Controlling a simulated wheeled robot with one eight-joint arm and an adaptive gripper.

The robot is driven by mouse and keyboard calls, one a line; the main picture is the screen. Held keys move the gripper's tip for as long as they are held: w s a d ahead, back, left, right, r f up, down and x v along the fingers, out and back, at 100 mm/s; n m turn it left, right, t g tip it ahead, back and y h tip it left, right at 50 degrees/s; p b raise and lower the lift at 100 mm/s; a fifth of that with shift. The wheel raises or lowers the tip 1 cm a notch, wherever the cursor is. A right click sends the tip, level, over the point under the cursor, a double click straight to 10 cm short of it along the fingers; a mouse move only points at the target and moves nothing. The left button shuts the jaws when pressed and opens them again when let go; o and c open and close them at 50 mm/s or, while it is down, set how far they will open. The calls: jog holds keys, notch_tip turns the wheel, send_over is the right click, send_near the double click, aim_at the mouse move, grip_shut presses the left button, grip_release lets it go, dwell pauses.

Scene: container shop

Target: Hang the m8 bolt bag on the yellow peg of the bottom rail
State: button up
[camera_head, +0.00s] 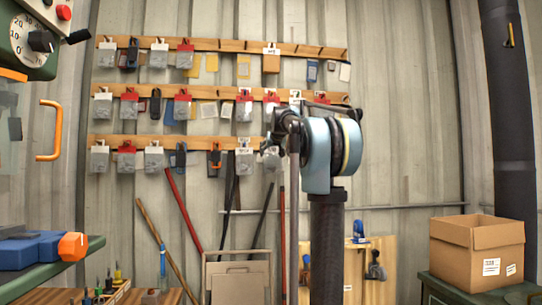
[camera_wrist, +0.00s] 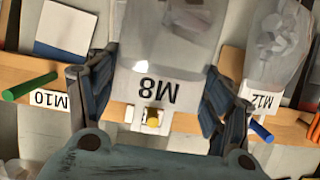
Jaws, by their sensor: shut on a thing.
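The m8 bolt bag (camera_wrist: 172,35) is a clear bag with a white card reading M8, upside down in the wrist view. My gripper (camera_wrist: 155,92) has a finger on each side of this card and is shut on it. The yellow peg (camera_wrist: 153,118) shows at the card's narrow white tab, in line with its middle. I cannot tell whether the peg passes fully through the tab's hole. In the head view my gripper (camera_head: 284,127) is at the right part of the bottom rail (camera_head: 200,140), and my wrist hides much of that part.
A green peg (camera_wrist: 30,86) with an M10 label is on one side. A blue peg (camera_wrist: 261,131) and an M12 bag (camera_wrist: 278,45) are close on the other. Two upper rails hold several bags. A cardboard box (camera_head: 476,250) stands at the right.

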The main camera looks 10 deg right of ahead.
jog(key=shift+x, duration=0.95)
jog(key=shift+w, duration=0.1)
jog(key=o, duration=1.2)
jog(key=shift+r, duration=0.1)
jog(key=v, duration=1.1)
jog(key=shift+s, duration=0.4)
